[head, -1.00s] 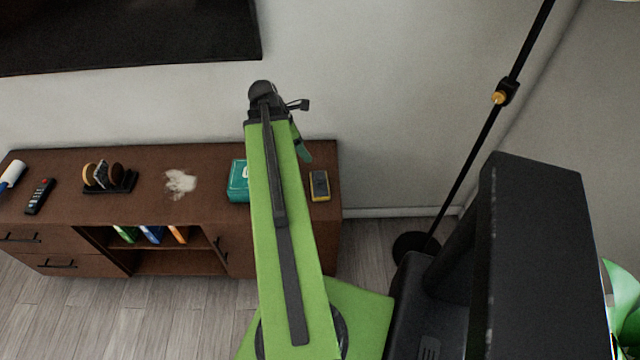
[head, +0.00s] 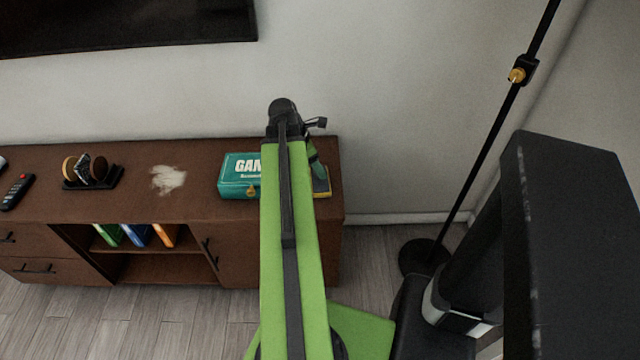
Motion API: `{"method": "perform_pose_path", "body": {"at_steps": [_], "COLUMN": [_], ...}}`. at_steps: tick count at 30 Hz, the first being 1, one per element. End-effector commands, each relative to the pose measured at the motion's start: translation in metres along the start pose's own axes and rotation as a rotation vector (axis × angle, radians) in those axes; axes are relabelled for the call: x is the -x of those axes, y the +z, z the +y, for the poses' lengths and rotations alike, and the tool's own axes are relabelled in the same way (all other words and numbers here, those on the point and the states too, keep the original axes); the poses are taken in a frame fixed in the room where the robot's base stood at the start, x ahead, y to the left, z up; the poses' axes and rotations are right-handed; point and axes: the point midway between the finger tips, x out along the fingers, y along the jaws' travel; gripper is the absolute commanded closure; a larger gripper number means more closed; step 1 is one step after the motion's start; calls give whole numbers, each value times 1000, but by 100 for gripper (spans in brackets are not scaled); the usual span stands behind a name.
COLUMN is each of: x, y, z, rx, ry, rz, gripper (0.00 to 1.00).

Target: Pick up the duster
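No object is clearly recognisable as the duster. A white-topped item (head: 2,161) is cut off at the left edge, with only its end showing; I cannot tell if it is the duster. A small yellow and dark object (head: 322,186) lies at the right end of the brown cabinet top, partly hidden by my arm; its kind is unclear. My green arm reaches up the middle of the view. My gripper (head: 315,151) is mostly hidden behind the arm's end, above the cabinet's right end, and its fingers cannot be made out.
The brown cabinet (head: 110,213) stands against the wall. On it are a remote (head: 18,192), a black holder (head: 104,180) with round pieces, a whitish patch (head: 168,180) and a teal game box (head: 238,178). A black lamp pole (head: 484,155) stands to the right.

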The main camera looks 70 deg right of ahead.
Motion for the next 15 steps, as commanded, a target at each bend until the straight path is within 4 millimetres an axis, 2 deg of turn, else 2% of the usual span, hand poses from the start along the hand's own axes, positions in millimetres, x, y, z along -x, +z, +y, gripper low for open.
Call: {"method": "perform_pose_path", "body": {"at_steps": [1, 3, 11, 15], "x": [-19, -27, -25, -25], "y": [-4, -4, 0, 0], "z": [0, 0, 0, 0], "rx": [-1, -1, -1, -1], "ry": [0, 0, 0, 0], "rz": [0, 0, 0, 0], "gripper": [41, 41, 42, 61]}}
